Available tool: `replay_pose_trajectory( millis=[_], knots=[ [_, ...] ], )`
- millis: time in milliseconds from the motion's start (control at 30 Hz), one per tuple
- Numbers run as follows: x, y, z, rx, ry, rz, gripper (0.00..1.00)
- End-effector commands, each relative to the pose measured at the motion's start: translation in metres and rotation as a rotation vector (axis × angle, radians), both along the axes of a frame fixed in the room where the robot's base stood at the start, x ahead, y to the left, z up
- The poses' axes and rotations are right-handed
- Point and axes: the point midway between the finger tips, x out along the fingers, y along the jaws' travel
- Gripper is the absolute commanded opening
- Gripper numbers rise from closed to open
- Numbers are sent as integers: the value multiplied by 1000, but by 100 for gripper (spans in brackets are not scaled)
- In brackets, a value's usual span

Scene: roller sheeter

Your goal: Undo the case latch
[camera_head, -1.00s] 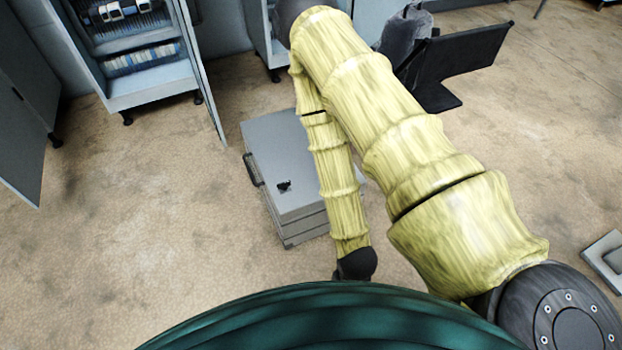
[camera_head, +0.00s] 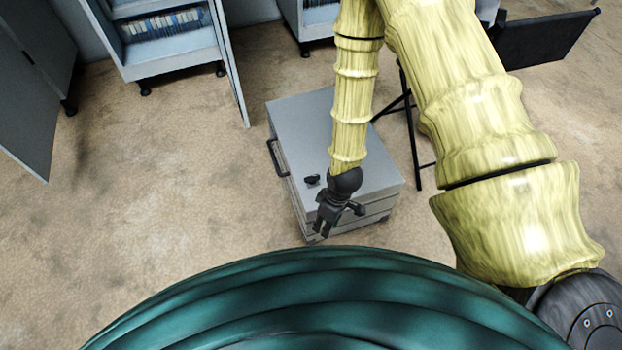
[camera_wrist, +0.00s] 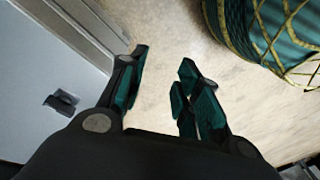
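The case (camera_head: 300,120) is a grey box standing on the floor, its lid down. A small dark latch (camera_head: 312,180) sits on its top near the front left corner; it also shows in the wrist view (camera_wrist: 62,102), left of my fingers. My gripper (camera_head: 322,236) points downward at the front edge of the case, close to the latch and to its right and nearer to me. In the wrist view my gripper (camera_wrist: 165,68) has its fingers apart with only floor between them. The fingers do not touch the latch. The case's right part is partly hidden by my forearm.
A dark handle (camera_head: 277,158) is on the case's left side. Open grey cabinets (camera_head: 175,55) stand behind, one door swung out. A black folding chair (camera_head: 545,40) stands at the back right. The floor left of the case is clear.

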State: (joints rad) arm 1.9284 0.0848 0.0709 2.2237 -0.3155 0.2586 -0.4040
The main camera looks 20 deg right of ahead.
Motion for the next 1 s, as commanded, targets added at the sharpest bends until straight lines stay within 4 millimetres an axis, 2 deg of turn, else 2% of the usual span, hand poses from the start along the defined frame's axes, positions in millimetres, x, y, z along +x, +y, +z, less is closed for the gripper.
replay_pose_trajectory(
  millis=[33, 200, 300, 400, 533, 667, 1000],
  knots=[
    [35, 3, -11, 7, -30, 119, 33],
    [125, 0, 4, -28, -90, 540, 33],
    [165, -8, 19, -72, -110, 723, 33],
    [193, -15, 33, -111, -120, 851, 33],
    [210, -20, 43, -142, -122, 933, 33],
    [213, -22, 38, -149, -120, 952, 33],
    [212, -21, -14, -148, -119, 949, 33]
  ],
)
